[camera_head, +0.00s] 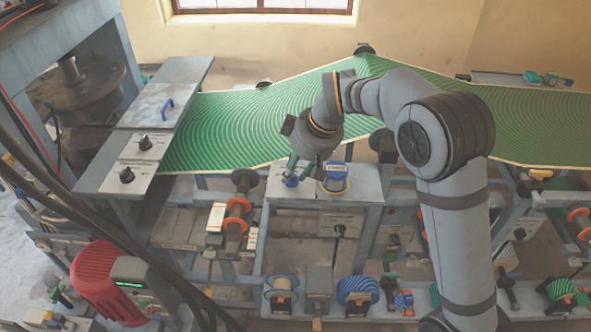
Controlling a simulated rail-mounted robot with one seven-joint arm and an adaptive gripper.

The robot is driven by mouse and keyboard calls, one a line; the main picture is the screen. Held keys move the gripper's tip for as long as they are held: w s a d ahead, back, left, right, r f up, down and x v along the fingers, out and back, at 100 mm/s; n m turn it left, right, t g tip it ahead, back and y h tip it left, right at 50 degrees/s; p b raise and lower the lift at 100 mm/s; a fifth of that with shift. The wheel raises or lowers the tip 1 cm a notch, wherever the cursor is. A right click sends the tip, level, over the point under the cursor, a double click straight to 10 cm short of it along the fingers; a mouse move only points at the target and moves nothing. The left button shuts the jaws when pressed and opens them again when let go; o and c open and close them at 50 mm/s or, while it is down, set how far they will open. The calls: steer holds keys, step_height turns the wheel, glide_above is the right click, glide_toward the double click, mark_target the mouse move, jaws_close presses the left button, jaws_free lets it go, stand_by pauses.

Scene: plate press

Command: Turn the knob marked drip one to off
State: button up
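Two black knobs stand on white labelled panels at the left, an upper knob (145,142) and a lower knob (127,174). Another black knob or lever (340,229) is on the front of the grey box at the centre. The labels are too small to read, so I cannot tell which knob is drip one. My gripper (298,174) points down over the left part of the box top, just above or at a small blue part (291,181). Its greenish fingers are small and partly hidden by the wrist. I cannot tell whether they touch that part or are closed on it.
A blue-and-yellow round container (335,178) stands close to the right of my gripper. A green ridged belt (240,125) runs behind. A red motor (105,284) and dark cables are at the lower left. Several spools, including a blue one (357,290), line the lower shelf.

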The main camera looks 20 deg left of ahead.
steer(key=shift+o, duration=0.5)
steer(key=v, duration=1.2)
steer(key=x, duration=1.2)
steer(key=shift+f, duration=0.15)
